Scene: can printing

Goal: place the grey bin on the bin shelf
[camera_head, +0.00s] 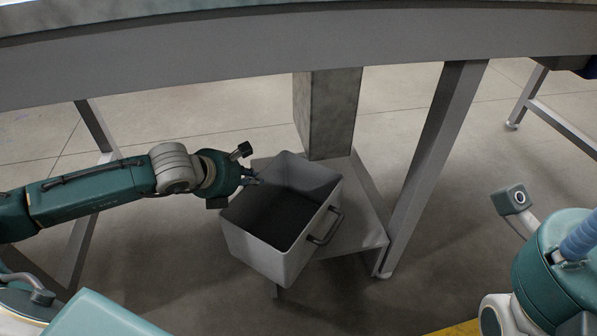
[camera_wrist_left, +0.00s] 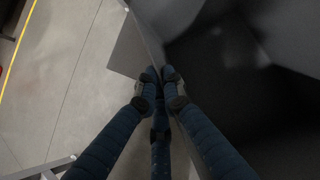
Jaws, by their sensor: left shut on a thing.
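The grey bin (camera_head: 272,250) is an open, empty box with a dark handle on its right side. It is tilted a little in the head view and overlaps the low grey bin shelf (camera_head: 362,232) under the table; whether it rests on the shelf I cannot tell. My left gripper (camera_head: 256,180) is shut on the bin's left rim. In the left wrist view the fingers (camera_wrist_left: 160,76) close on the bin wall, with the dark inside of the bin (camera_wrist_left: 215,70) to the right. My right arm shows at the lower right of the head view, but its fingers are not visible.
A grey table beam (camera_head: 200,62) runs across above the bin. A square post (camera_head: 328,115) stands behind the bin on the shelf. A slanted table leg (camera_head: 436,160) is close on the right. Bare floor (camera_head: 190,275) lies to the left.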

